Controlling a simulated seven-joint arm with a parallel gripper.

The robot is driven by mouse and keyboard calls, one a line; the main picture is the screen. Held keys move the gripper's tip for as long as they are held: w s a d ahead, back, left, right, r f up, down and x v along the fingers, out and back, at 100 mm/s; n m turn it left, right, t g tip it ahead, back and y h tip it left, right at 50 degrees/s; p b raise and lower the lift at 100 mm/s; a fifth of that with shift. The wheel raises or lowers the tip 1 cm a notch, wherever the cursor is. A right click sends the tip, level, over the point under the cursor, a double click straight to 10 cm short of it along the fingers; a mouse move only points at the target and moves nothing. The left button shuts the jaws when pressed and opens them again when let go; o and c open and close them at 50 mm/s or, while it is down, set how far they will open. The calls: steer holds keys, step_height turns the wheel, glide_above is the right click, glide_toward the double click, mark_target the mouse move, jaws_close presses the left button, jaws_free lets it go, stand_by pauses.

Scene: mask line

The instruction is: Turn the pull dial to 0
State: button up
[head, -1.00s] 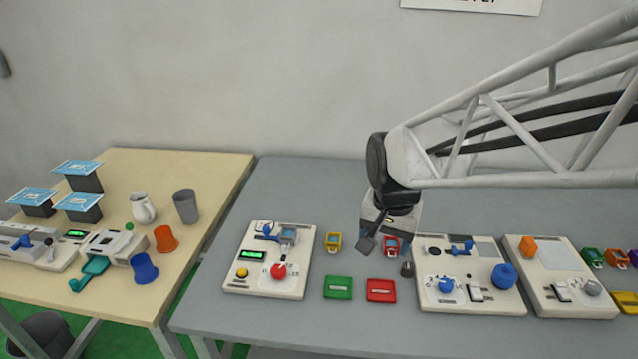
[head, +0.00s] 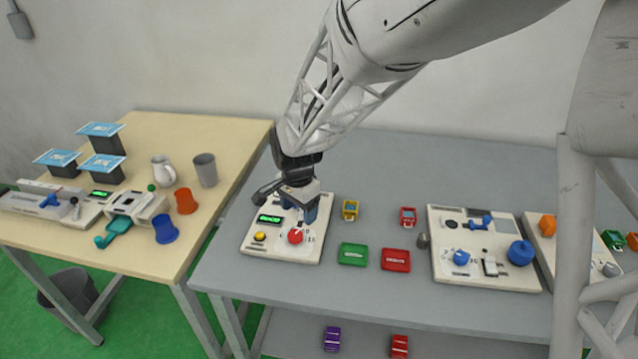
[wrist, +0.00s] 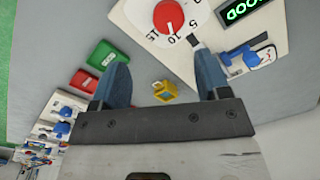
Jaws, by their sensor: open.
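The red dial (head: 295,236) sits on the front of the left white panel (head: 255,243). In the wrist view the red dial (wrist: 168,17) is at the top edge, on a white round scale with the numbers 5, 10 and 15. A pale mark shows on the dial; I cannot tell its exact setting. My gripper (head: 300,215) is over the back right part of this panel, behind the dial. In the wrist view my gripper's two blue fingers (wrist: 163,72) are apart with nothing held between them. The dial lies beyond the fingertips, untouched.
The panel also has a lit green display (head: 269,218) and a yellow button (head: 260,236). A yellow block (head: 350,210), a green block (head: 352,254) and a red block (head: 396,260) lie to its right. Another white panel (head: 447,270) stands farther right.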

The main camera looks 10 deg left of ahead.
mark_target(295, 234)
steer(key=shift+w+a+f, duration=0.1)
steer(key=shift+a+f, duration=0.45)
steer(key=shift+a, duration=0.2)
steer(key=shift+f, duration=0.15)
steer(key=shift+f, duration=3.75)
steer(key=shift+c, duration=0.3)
steer(key=c, duration=0.9)
steer(key=shift+o, duration=0.2)
